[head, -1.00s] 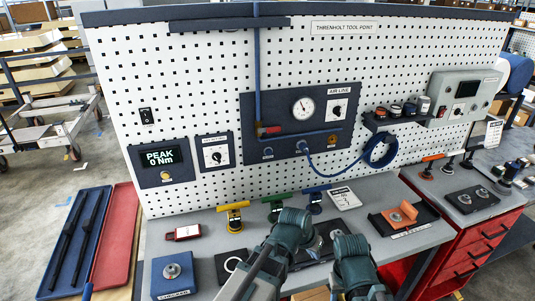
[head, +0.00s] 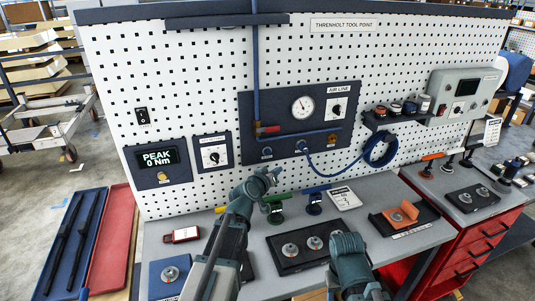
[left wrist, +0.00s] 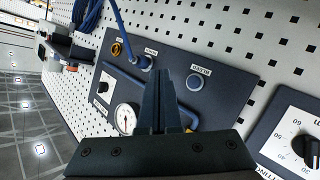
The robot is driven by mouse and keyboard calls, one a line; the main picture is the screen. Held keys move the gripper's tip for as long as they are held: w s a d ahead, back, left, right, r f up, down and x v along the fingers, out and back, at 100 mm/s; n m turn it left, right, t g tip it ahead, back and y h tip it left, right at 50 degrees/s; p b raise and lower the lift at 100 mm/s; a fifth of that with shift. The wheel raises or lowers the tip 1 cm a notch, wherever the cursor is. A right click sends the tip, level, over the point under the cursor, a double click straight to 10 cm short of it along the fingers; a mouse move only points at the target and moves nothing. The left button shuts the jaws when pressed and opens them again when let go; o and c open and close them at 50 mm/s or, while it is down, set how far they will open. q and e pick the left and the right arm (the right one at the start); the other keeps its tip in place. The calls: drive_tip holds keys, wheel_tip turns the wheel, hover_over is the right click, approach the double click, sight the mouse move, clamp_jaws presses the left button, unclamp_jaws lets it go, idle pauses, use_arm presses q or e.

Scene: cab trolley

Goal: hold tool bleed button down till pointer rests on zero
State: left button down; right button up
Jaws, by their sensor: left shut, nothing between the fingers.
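The dark blue air line panel (head: 255,110) is on the pegboard. Its round white gauge (head: 302,107) has a thin pointer leaning up and left; the scale figures are too small to read. A blue button (head: 267,152) sits low on the panel's left; it shows close up in the left wrist view (left wrist: 195,82) beside a label I cannot read surely. My left gripper (head: 275,173) is shut and empty, in front of and below the panel, apart from the button. In the left wrist view its fingers (left wrist: 165,95) hide part of the panel. My right gripper's fingers are not visible.
A blue hose (head: 350,170) loops right from the panel's lower fitting. Green and blue-handled tools (head: 313,203) stand on the bench below my left gripper. A dark plate with round pads (head: 290,250) and a checker box (head: 170,273) lie nearer.

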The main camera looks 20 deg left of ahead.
sight(268, 152)
use_arm(q)
drive_tip(key=shift+w+a, duration=0.8)
drive_tip(key=shift+w, duration=0.4)
drive_tip(key=shift+w+a, duration=0.8)
drive_tip(key=shift+w, duration=0.45)
drive_tip(key=shift+w+a, duration=0.8)
drive_tip(key=shift+w, duration=0.4)
drive_tip(key=shift+w+a, duration=0.1)
drive_tip(key=shift+w+a, duration=0.15)
drive_tip(key=shift+w, duration=0.1)
